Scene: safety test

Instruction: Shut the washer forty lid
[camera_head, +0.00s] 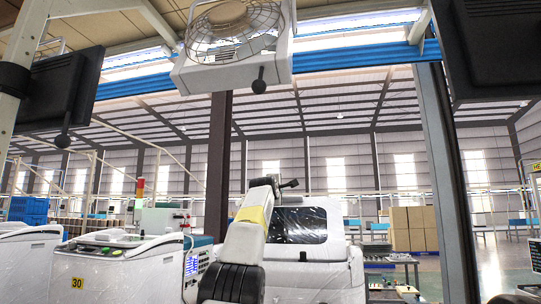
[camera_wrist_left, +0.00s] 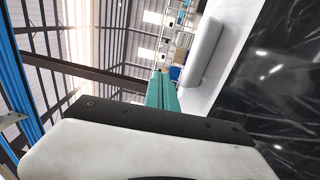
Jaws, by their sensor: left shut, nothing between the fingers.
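The washer (camera_head: 318,282) in the middle of the head view is white, and its number is hidden or out of view. Its lid (camera_head: 300,226), a white frame around a dark glossy window, stands raised and tilted up. My left arm rises in front of the lid's left part. My left gripper (camera_head: 289,184) is small and dark there, shut and empty near the lid's top edge. I cannot tell whether it touches the lid. In the left wrist view the dark window (camera_wrist_left: 275,85) fills the right side. My right gripper is in neither view.
A white washer marked 30 (camera_head: 77,283) stands at the left with its top closed. A teal panel (camera_head: 199,254) is beside my arm. Cardboard boxes (camera_head: 413,228) stand behind at the right. A caged fan-like unit (camera_head: 235,45) hangs overhead.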

